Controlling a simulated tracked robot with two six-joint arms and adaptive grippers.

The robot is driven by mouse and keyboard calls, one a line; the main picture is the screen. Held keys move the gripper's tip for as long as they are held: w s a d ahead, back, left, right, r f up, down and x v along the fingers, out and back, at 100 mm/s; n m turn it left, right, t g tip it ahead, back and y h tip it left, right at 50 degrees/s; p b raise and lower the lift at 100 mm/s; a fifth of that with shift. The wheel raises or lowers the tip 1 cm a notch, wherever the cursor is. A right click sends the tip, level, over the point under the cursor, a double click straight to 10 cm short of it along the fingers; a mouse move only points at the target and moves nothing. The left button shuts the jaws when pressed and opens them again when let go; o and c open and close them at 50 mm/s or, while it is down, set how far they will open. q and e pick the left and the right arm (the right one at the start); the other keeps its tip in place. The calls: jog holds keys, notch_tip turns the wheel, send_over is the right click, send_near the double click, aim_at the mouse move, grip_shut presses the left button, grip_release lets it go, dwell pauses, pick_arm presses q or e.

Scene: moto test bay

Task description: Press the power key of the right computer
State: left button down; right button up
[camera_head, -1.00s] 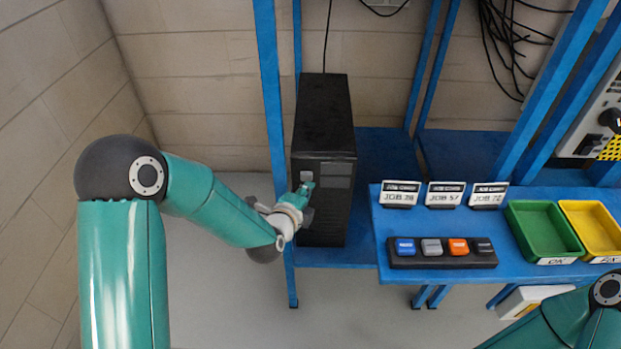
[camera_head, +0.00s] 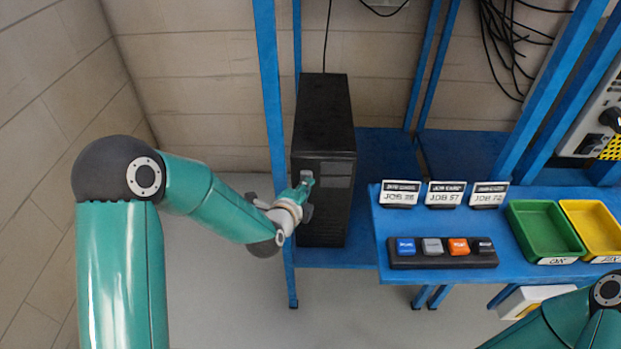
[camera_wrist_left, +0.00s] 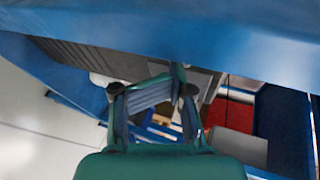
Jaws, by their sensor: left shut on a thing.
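A black computer tower (camera_head: 322,115) stands upright on the blue shelf, and it is the only computer I can make out. My left gripper (camera_head: 304,184) is at the upper left of its front face, its fingertips over the small grey power key (camera_head: 307,175). The fingers are shut on what looks like that key and largely hide it. In the left wrist view the fingers (camera_wrist_left: 152,92) reach towards a dark grey surface; the contact is unclear there. My right gripper is out of view; only part of my right arm shows at the lower right.
A blue post (camera_head: 270,100) stands close left of the tower. To the right, the blue bench (camera_head: 384,225) holds job cards (camera_head: 445,195), a button strip (camera_head: 442,262), a green tray (camera_head: 540,230) and a yellow tray (camera_head: 592,225). The floor in front is clear.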

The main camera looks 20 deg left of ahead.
pick_arm(q)
jog(key=shift+w+a, duration=0.1)
jog(key=shift+w, duration=0.15)
dwell(0.4)
jog(key=shift+s, duration=0.1)
jog(key=shift+s+d+b, duration=0.25)
jog(key=shift+s+b, duration=0.1)
jog(key=shift+s, duration=0.4)
jog(key=shift+s, duration=0.1)
jog(key=s, duration=0.2)
jog(key=s+d+b, duration=0.1)
jog(key=s, duration=0.1)
jog(key=shift+s+d, duration=0.2)
jog(key=shift+s, duration=0.1)
dwell(0.4)
